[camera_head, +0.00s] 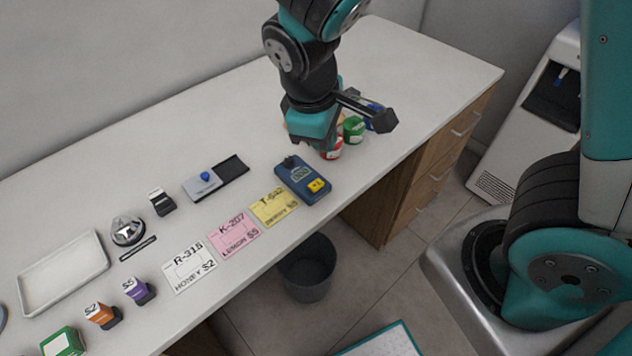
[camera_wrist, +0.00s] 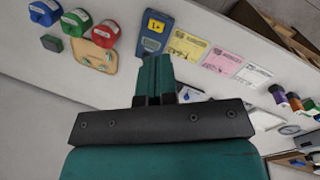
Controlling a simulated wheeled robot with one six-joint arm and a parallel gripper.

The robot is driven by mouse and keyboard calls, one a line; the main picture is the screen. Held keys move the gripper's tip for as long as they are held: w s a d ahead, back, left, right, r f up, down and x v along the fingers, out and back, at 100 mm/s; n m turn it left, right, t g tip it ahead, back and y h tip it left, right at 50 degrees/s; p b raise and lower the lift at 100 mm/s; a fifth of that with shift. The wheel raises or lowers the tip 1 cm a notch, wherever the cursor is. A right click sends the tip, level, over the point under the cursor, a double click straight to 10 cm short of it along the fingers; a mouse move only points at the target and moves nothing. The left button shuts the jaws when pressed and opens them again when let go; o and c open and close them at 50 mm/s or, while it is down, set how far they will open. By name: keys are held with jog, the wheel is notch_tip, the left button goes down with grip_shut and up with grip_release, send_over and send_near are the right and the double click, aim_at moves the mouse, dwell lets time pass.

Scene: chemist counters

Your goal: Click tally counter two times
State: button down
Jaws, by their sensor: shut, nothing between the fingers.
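The tally counter (camera_head: 292,172) is a dark blue box with a small display and a yellow button (camera_head: 318,185). It lies on the white counter, at the right end of the row of cards. In the wrist view the tally counter (camera_wrist: 152,43) lies just beyond my fingertips, and its yellow button (camera_wrist: 156,25) reads +1. My gripper (camera_head: 318,128) is shut and empty, above the counter top behind the tally counter. The shut fingers also show in the wrist view (camera_wrist: 155,62). They appear apart from the button. The display's digits are too small to read.
The counter's front edge is close.

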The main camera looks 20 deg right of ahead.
jog(key=w+d+f+n+t+h, duration=0.1)
jog(key=w+f+n+t+h, duration=0.2)
jog(key=w+f+n+h, duration=0.1)
notch_tip(320, 180, down, 3)
jog(key=shift+w+d+n+h, duration=0.3)
jog(key=shift+w+h, duration=0.55)
jog(key=shift+h, duration=0.25)
jog(key=shift+f, duration=0.15)
jog(key=b, duration=0.7)
send_over(317, 186)
notch_tip(317, 186, down, 7)
jog(key=shift+r, duration=0.1)
jog(key=shift+f+b, duration=0.4)
jog(key=shift+f, duration=0.45)
jog(key=shift+f, duration=0.15)
jog(key=shift+f, duration=0.3)
